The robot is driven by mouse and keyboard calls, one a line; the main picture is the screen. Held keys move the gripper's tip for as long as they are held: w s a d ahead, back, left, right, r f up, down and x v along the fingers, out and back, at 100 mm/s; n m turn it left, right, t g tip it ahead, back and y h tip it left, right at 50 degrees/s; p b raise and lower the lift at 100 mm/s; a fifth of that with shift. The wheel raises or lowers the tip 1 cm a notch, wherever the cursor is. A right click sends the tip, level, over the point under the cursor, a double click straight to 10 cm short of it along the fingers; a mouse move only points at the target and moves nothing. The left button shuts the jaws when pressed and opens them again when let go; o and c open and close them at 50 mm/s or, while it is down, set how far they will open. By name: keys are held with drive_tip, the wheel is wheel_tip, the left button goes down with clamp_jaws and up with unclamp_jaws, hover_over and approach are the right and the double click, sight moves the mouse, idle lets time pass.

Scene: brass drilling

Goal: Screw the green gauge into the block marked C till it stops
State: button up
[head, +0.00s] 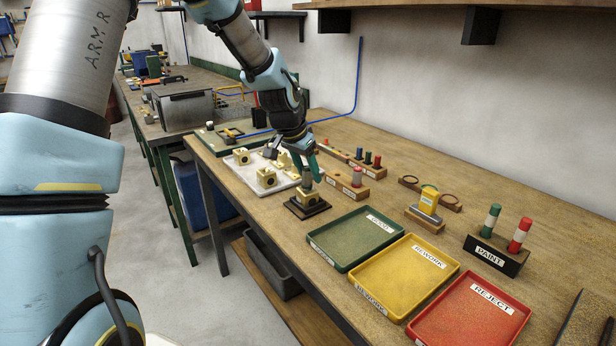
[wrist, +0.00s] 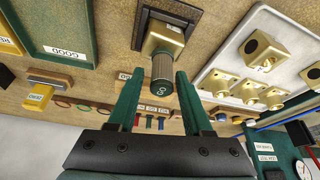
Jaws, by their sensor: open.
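A brass block (head: 309,197) sits on a dark square base at the left edge of the bench; it also shows in the wrist view (wrist: 165,34). I cannot read a letter C on it. A grey-green knurled gauge (head: 307,179) stands upright on the block. In the wrist view the gauge (wrist: 162,72) shows its marked end. How deep it sits in the block is hidden. My gripper (head: 311,170) is over it, fingers pointing down. In the wrist view my gripper (wrist: 158,76) is open, with one green finger on each side of the gauge and gaps visible.
A white tray (head: 246,187) with several brass blocks lies left of the base. A wooden rack with coloured plugs (head: 367,157) and a wooden stand with a red-topped plug (head: 347,188) are behind right. Green (head: 345,262), yellow (head: 365,305) and red (head: 425,330) trays lie in front.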

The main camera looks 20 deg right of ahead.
drive_tip(key=n+t+b, duration=0.1)
drive_tip(key=n, duration=0.1)
drive_tip(key=n+y+b, duration=0.1)
drive_tip(key=n, duration=0.2)
drive_tip(key=shift+t, duration=0.4)
drive_tip(key=n, duration=0.2)
drive_tip(key=n+y+p, duration=0.1)
drive_tip(key=n, duration=0.1)
drive_tip(key=shift+r+t+y, duration=0.1)
drive_tip(key=shift+t+y, duration=0.2)
drive_tip(key=shift+w+a+n, duration=0.1)
drive_tip(key=shift+n, duration=0.6)
